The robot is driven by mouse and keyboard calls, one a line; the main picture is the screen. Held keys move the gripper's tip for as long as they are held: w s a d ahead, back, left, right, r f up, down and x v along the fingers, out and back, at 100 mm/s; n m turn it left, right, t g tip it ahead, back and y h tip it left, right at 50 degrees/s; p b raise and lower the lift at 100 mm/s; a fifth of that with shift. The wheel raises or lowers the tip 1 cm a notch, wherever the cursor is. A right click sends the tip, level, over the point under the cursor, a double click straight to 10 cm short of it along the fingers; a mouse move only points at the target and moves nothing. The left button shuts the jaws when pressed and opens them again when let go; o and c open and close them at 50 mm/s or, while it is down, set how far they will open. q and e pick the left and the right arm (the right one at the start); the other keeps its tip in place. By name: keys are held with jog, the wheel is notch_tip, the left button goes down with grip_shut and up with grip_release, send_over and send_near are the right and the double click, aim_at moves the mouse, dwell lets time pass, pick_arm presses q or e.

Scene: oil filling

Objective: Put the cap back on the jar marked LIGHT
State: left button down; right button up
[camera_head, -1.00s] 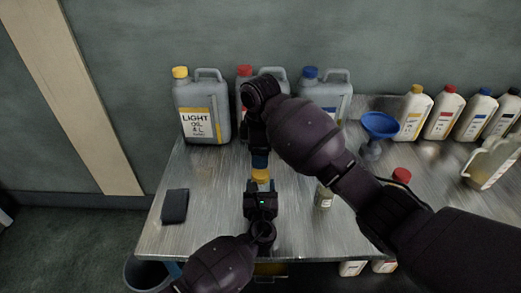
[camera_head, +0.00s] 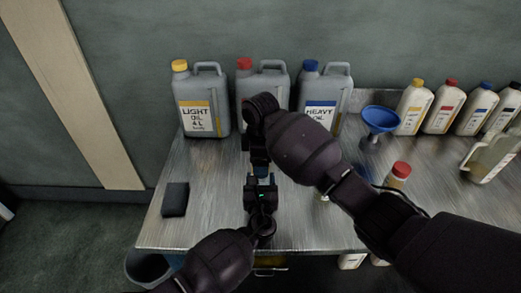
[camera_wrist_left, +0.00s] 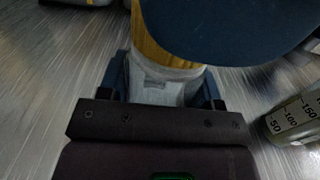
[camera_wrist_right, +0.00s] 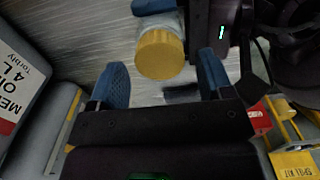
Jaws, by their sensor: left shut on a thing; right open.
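My left gripper (camera_head: 261,182) is shut on a small pale jar (camera_wrist_left: 165,88) with a grey label, held at mid-table. A yellow cap (camera_wrist_right: 160,54) sits at the jar's mouth; whether it is screwed tight cannot be told. It also shows in the left wrist view (camera_wrist_left: 150,48). My right gripper (camera_wrist_right: 162,78) is open, its blue fingers to either side of the cap's line and apart from it in its wrist view. One of these fingers covers part of the cap in the left wrist view. In the head view, jar and cap are hidden by the grippers.
Grey cans marked LIGHT (camera_head: 200,115), a red-capped one (camera_head: 262,82) and HEAVY (camera_head: 322,115) stand at the back. A blue funnel (camera_head: 380,119), a red-capped jar (camera_head: 399,173) and several bottles (camera_head: 444,112) are at right. A dark block (camera_head: 175,199) lies front left.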

jog(key=shift+f, duration=1)
jog(key=c, duration=0.9)
jog(key=m, duration=0.5)
jog(key=shift+c, duration=0.2)
jog(key=m, duration=0.6)
jog(key=o, duration=1)
jog(key=shift+r, duration=2.25)
